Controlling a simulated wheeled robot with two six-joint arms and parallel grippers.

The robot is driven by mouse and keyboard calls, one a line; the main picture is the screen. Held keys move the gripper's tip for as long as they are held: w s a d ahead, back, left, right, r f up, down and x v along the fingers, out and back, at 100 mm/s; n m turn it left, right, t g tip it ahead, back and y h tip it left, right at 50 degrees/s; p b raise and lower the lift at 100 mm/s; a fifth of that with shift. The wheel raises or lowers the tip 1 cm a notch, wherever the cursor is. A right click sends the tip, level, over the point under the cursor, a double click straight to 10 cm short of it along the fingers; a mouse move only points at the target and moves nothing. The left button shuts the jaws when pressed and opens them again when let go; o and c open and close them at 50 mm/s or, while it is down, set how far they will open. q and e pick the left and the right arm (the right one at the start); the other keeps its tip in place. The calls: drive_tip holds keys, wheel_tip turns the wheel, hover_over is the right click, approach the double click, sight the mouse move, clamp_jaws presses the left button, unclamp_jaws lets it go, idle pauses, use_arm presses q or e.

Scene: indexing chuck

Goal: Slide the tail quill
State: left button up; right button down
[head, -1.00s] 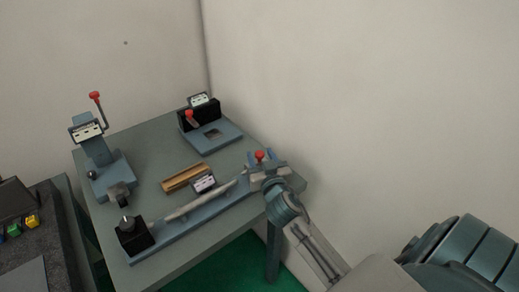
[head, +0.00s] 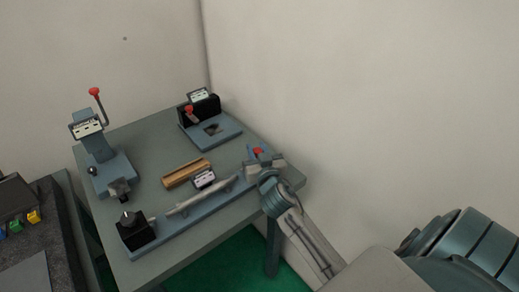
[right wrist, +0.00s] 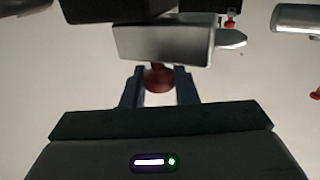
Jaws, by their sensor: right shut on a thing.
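The indexing fixture lies along the front of the grey-green table, with a black chuck (head: 135,234) at its left end and a blue-grey rail (head: 190,226). A long silver bar (head: 202,194) lies above the rail. My right gripper (head: 262,163) is at the rail's right end, shut on a red knob (head: 257,151). In the right wrist view the knob (right wrist: 158,78) sits between the two fingers, below a grey block. The block's pointed silver tip, the tail quill (right wrist: 230,38), faces the bar's end (right wrist: 296,18), with a gap between them. My left gripper is out of view.
A small display (head: 204,179) and a wooden V-shaped holder (head: 186,172) stand behind the bar. A blue-grey stand with a red-tipped lever (head: 96,150) is at the left, another fixture (head: 213,134) at the back. A wall is close on the right.

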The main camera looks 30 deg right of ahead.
drive_tip(key=shift+s+a, duration=0.1)
drive_tip(key=shift+a, duration=1)
drive_tip(key=c, duration=1.2)
unclamp_jaws()
drive_tip(key=shift+o, duration=0.2)
